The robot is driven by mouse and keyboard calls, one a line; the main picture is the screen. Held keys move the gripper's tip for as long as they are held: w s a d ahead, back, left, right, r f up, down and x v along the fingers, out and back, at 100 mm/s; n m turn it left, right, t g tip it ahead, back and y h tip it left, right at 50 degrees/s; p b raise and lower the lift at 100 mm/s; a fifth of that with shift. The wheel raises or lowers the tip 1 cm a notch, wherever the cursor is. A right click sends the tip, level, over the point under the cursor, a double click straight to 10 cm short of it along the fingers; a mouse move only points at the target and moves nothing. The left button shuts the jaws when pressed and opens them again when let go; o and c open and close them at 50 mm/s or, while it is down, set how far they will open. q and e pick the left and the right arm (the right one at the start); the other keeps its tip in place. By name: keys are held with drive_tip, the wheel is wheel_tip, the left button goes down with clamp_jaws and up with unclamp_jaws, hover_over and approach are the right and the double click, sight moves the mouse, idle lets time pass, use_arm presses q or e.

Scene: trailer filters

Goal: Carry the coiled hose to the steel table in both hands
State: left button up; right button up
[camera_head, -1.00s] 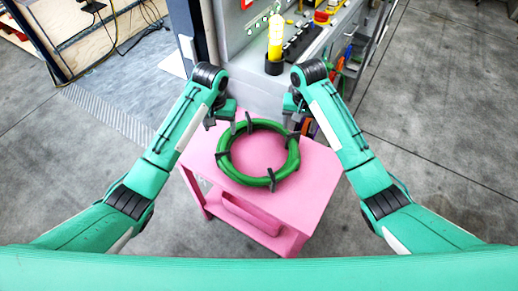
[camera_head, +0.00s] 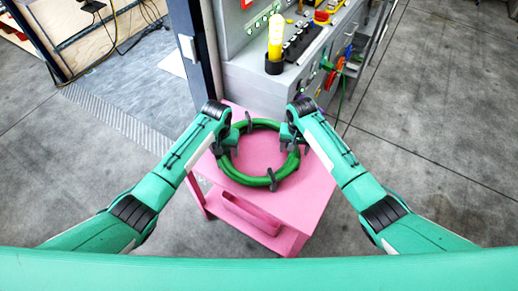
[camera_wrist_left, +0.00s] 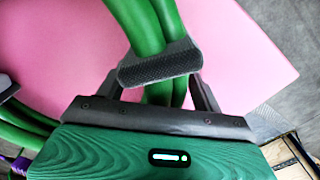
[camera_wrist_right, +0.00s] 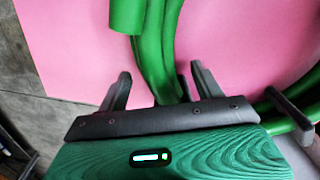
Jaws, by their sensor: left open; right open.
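The coiled green hose (camera_head: 245,181), bound with dark straps, lies flat as a ring on the pink cart top (camera_head: 300,200). My left gripper (camera_head: 226,150) is open at the ring's left side; in the left wrist view the hose (camera_wrist_left: 150,30) runs between its fingers (camera_wrist_left: 158,92), with a dark strap (camera_wrist_left: 160,64) just ahead. My right gripper (camera_head: 294,147) is open at the ring's right side; in the right wrist view the hose (camera_wrist_right: 155,60) lies between its fingers (camera_wrist_right: 162,88). I cannot tell whether the fingers touch the hose. No table is plainly identifiable as the steel one.
A grey bench (camera_head: 250,88) stands right behind the cart, with a yellow bottle (camera_head: 275,38) in a black holder and other small items on it. A dark post (camera_head: 187,45) and a doorway are at the back left. Concrete floor (camera_head: 440,130) is open at right.

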use_arm(q)
clamp_jaws()
use_arm(e)
clamp_jaws()
use_arm(q)
drive_tip(key=shift+r, duration=0.15)
use_arm(e)
drive_tip(key=shift+r, duration=0.15)
